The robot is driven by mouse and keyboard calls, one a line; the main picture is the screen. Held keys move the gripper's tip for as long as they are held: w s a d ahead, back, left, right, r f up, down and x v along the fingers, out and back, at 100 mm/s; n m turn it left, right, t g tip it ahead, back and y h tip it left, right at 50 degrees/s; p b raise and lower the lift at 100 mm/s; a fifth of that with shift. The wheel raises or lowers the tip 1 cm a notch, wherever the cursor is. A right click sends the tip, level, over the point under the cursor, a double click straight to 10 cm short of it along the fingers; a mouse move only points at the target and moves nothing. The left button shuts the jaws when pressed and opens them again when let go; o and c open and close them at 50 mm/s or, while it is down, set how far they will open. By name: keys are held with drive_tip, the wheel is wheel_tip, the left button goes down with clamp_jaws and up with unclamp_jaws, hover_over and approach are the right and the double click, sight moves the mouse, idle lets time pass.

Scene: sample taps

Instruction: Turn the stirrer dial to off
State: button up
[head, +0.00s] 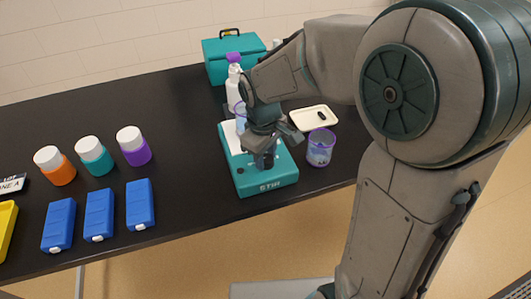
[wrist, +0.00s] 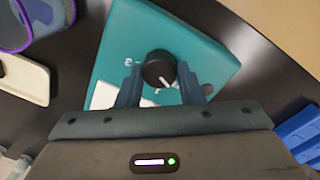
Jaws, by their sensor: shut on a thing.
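The teal stirrer (head: 258,186), marked STIR on its front, sits on the black table under my gripper (head: 264,150). In the wrist view the stirrer (wrist: 205,55) carries a round black dial (wrist: 158,66) with a white pointer line slanting toward the lower right of the picture. Small white markings show left of the dial, but I cannot read them. My gripper, also in the wrist view (wrist: 159,82), has one finger on each side of the dial and is shut on it. In the head view my gripper mostly hides the dial.
A purple-rimmed cup (head: 320,150) stands close right of the stirrer, with a cream tray (head: 318,116) behind it. A spray bottle (head: 233,88) and a teal toolbox (head: 222,66) stand behind. Several blue boxes (head: 140,206) and capped jars (head: 134,150) stand to the left.

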idle(0.4)
drive_tip(key=o, duration=1)
drive_tip(key=shift+c, duration=0.2)
drive_tip(key=shift+r, duration=0.15)
wheel_tip(320, 180, up, 14)
drive_tip(key=shift+s+a+f+p, duration=0.2)
drive_tip(key=shift+s+a+p, duration=0.05)
drive_tip(key=shift+s+p, duration=0.1)
drive_tip(key=s+d+f+m+t, duration=0.1)
drive_tip(key=s+d+f+m, duration=0.2)
drive_tip(key=s+d+m, duration=0.2)
drive_tip(key=s+d+f+m+t, duration=0.1)
drive_tip(key=s+d+f+m, duration=0.2)
drive_tip(key=s+d+m, duration=0.2)
drive_tip(key=s+d, duration=0.1)
drive_tip(key=d, duration=0.1)
drive_tip(key=shift+s+d+f, duration=0.25)
drive_tip(key=shift+s+d, duration=0.15)
